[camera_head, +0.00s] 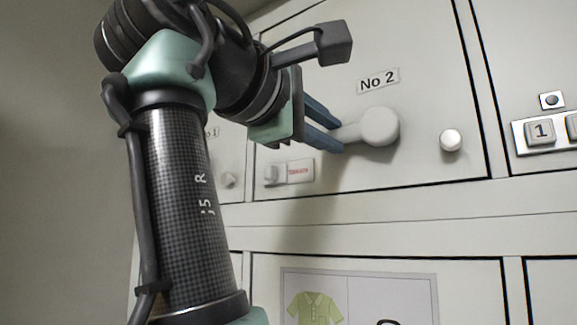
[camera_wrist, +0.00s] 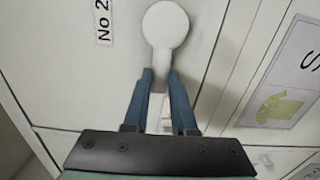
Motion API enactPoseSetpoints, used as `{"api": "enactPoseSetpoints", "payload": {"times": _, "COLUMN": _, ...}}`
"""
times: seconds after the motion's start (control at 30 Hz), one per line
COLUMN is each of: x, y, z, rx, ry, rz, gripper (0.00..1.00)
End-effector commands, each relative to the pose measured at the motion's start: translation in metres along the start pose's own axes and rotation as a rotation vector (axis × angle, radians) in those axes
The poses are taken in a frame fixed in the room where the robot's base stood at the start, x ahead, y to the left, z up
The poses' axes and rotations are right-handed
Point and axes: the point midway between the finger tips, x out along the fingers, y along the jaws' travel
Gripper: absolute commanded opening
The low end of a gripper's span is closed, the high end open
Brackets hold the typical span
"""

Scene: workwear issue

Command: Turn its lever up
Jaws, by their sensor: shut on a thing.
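The lever is a white round hub (camera_head: 380,127) with a short arm, on the cabinet door labelled "No 2" (camera_head: 378,81). In the head view its arm points left, roughly level and tilted slightly down. My gripper (camera_head: 335,132) comes from the left, its two blue fingers shut on the lever arm, one above and one below. In the wrist view the hub (camera_wrist: 166,25) shows just beyond the fingertips, with the lever arm (camera_wrist: 160,72) between them. The fingers hide part of the arm's end.
A round white knob (camera_head: 450,140) sits right of the hub. A small latch with a red-lettered label (camera_head: 298,171) lies below my gripper. A keypad panel (camera_head: 545,132) is on the door at right. A green shirt picture (camera_head: 314,307) is on the lower door.

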Motion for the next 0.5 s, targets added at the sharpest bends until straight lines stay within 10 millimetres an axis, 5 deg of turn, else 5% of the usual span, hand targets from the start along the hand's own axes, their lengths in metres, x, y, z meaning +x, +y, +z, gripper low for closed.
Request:
{"api": "enactPoseSetpoints", "payload": {"times": 0.4, "x": -0.0032, "y": 0.0049, "z": -0.0071, "rx": 0.051, "ry": 0.017, "rz": 0.005, "gripper": 0.00}}
{"api": "enactPoseSetpoints", "payload": {"times": 0.43, "x": -0.0033, "y": 0.0049, "z": -0.0072, "rx": 0.051, "ry": 0.017, "rz": 0.006, "gripper": 0.30}}
{"api": "enactPoseSetpoints", "payload": {"times": 0.5, "x": -0.0034, "y": 0.0048, "z": -0.0074, "rx": 0.050, "ry": 0.017, "rz": 0.005, "gripper": 0.43}}
